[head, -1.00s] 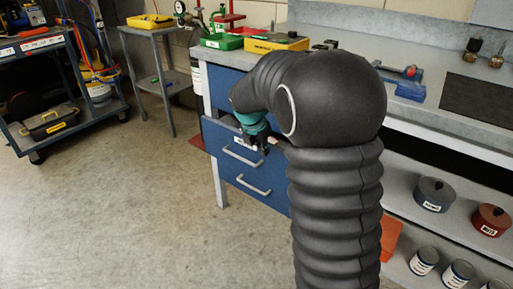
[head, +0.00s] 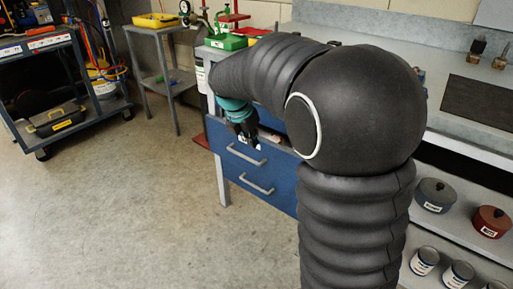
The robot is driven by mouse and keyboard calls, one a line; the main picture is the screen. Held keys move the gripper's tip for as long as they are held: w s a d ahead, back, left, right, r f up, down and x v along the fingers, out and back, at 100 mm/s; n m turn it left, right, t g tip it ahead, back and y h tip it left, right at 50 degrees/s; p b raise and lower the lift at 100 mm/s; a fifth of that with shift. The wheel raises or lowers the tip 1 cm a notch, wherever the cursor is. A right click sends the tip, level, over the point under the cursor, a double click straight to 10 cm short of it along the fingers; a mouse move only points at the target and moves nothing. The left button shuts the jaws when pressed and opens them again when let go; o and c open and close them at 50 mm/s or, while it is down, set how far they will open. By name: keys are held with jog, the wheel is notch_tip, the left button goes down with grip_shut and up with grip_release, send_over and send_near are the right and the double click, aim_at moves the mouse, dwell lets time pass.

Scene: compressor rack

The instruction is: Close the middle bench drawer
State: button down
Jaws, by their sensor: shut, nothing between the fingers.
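The middle bench drawer (head: 226,147) has a blue front and a grey bar handle. It stands pulled out from the bench, with part of its inside showing behind the front. My gripper (head: 251,143) is shut and empty, pointing down at the top edge of the drawer front, just above the handle. I cannot tell whether it touches the drawer. My arm hides much of the drawer's inside and the upper part of the bench front.
Below it is another blue drawer (head: 278,193) with a grey handle. The bench top (head: 440,122) runs to the right above a shelf with cans and lidded pots (head: 436,193). A small side table (head: 157,62) and a cart (head: 50,95) stand at the left. The floor in front is clear.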

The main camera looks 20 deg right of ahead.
jog(key=w+a+f+n+t+h+b, duration=0.1)
jog(key=w+a+f+n+h+b, duration=0.3)
jog(key=a+f, duration=0.45)
jog(key=w+a+f+n+t+h+b, duration=0.1)
jog(key=w+a+f+h+b, duration=0.15)
jog(key=w+a+f, duration=0.5)
jog(key=m+t+h, duration=0.5)
jog(key=t, duration=0.1)
send_near(216, 120)
jog(key=shift+y, duration=0.25)
jog(key=b+x, duration=0.1)
jog(key=x, duration=0.6)
jog(key=shift+d+r, duration=0.1)
jog(key=shift+d, duration=0.05)
